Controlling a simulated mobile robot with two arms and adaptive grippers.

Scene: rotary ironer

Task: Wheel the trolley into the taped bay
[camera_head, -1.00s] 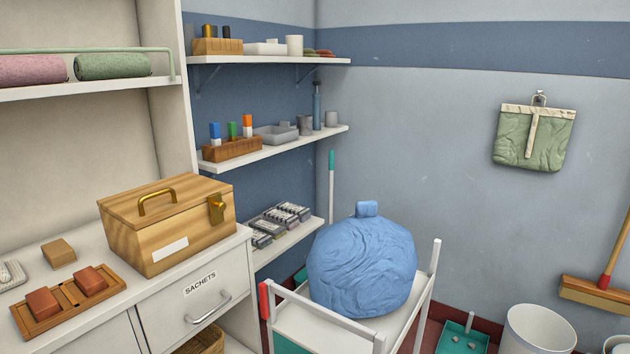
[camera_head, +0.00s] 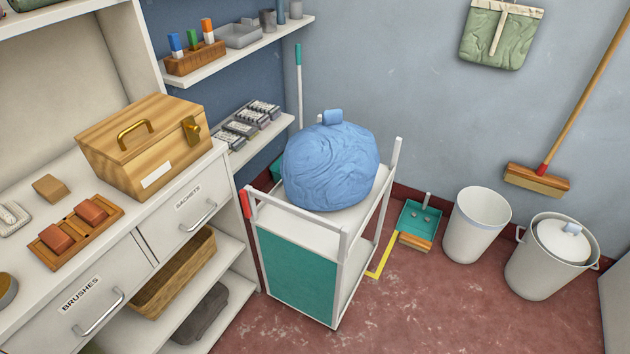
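The trolley (camera_head: 298,273) is white with teal side panels and upright corner posts. It stands on the red floor close to the shelving on its left. A red grip (camera_head: 245,203) is at its near left corner. A large blue tied bundle (camera_head: 331,168) rests on its top. Yellow floor tape (camera_head: 383,261) shows just right of the trolley; the rest of the taped outline is hidden, so I cannot tell how the trolley sits relative to the bay. Neither of my grippers is in view.
A white bin (camera_head: 474,228), a lidded bucket (camera_head: 545,262), a teal dustpan (camera_head: 419,222) and a leaning broom (camera_head: 540,178) stand along the back wall at right. The drawer counter at left carries a wooden box (camera_head: 145,145). Floor in front right is clear.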

